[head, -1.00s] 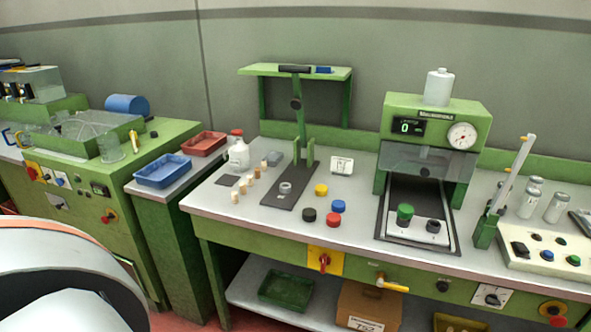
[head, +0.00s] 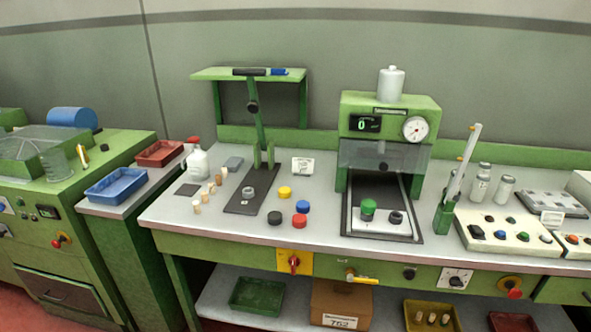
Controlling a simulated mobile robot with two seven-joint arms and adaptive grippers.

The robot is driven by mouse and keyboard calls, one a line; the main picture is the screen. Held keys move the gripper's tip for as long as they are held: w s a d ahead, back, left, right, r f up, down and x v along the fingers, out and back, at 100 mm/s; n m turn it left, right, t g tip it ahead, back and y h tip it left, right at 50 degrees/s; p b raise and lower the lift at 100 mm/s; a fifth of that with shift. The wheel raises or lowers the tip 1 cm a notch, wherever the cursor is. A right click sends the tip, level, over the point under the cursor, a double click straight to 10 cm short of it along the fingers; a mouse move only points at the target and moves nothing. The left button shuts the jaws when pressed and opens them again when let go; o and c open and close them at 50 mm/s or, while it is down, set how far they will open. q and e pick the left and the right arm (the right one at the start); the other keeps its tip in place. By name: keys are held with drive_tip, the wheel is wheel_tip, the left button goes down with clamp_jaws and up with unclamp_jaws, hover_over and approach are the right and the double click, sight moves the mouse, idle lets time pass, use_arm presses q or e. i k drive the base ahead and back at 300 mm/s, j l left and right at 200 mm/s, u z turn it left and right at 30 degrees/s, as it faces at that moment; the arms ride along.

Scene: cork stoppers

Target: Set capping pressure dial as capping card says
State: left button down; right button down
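A green capping machine (head: 390,108) stands at the back of the bench. It has a digital display (head: 365,124) reading 0 and a round white gauge (head: 415,129). A small white card (head: 303,167) stands on the bench left of the machine; its writing is too small to read. A knob on a white plate (head: 457,279) is on the bench front, with a plain black knob (head: 409,272) to its left. I cannot tell which control is the capping pressure dial. Neither gripper is in view.
Black, red, blue and yellow caps (head: 300,221) and several corks (head: 211,190) lie on the bench. A hand lever press (head: 257,120) stands behind them. A red switch (head: 294,262) is on the front.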

sight(456, 282)
drive_tip(key=l, duration=0.8)
drive_tip(key=l+u, duration=0.15)
drive_tip(key=l, duration=1.45)
drive_tip(key=k+l+u, duration=0.15)
drive_tip(key=l, duration=1.4)
drive_tip(key=u, duration=0.05)
